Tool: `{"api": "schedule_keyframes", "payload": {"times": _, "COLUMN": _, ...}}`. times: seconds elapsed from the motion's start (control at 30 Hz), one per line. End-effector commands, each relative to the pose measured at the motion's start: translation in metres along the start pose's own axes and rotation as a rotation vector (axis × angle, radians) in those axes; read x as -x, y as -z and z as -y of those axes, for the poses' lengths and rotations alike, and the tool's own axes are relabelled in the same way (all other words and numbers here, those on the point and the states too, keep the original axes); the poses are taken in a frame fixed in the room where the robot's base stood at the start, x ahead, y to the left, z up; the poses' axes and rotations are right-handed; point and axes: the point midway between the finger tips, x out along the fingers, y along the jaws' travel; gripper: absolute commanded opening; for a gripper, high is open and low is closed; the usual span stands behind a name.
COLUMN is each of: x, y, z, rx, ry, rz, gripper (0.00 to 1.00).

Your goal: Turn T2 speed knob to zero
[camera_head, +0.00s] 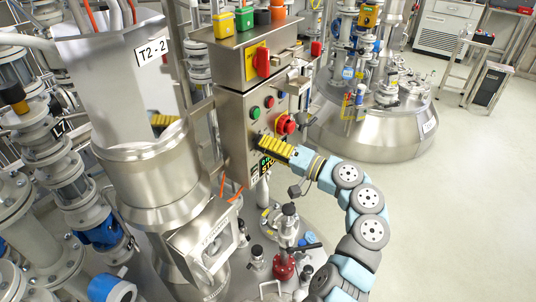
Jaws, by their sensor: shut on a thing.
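The T2 control box (237,135) is a steel panel beside the steel vessel column (160,185) labelled T2 - 2. My gripper (262,141) has yellow fingers that reach the box's front face from the right, below the buttons. The fingers are shut at the panel, on what seems to be the speed knob. The knob itself is hidden behind the fingers, so its pointer and setting cannot be read. A small display (267,165) with green and yellow characters sits just below the fingers and is partly covered.
Above my gripper are a green button (254,112), a red button (269,101) and a large red knob (286,124) close to the fingers. Open floor (440,200) lies to the right.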

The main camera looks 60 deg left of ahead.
Motion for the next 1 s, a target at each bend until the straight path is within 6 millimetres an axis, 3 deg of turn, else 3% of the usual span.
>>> {"api": "schedule_keyframes", "payload": {"times": 0.77, "x": -0.001, "y": -0.0007, "z": -0.0011, "rx": 0.104, "ry": -0.003, "rz": 0.011, "gripper": 0.02}}
{"api": "schedule_keyframes", "payload": {"times": 0.8, "x": -0.0009, "y": -0.0007, "z": -0.0012, "rx": 0.104, "ry": -0.003, "rz": 0.011, "gripper": 0.44}}
{"api": "schedule_keyframes", "payload": {"times": 0.9, "x": -0.0007, "y": -0.0006, "z": -0.0012, "rx": 0.104, "ry": -0.003, "rz": 0.01, "gripper": 0.69}}
{"api": "schedule_keyframes", "payload": {"times": 1.0, "x": -0.0005, "y": -0.0003, "z": -0.001, "rx": 0.104, "ry": -0.003, "rz": 0.01, "gripper": 0.69}}
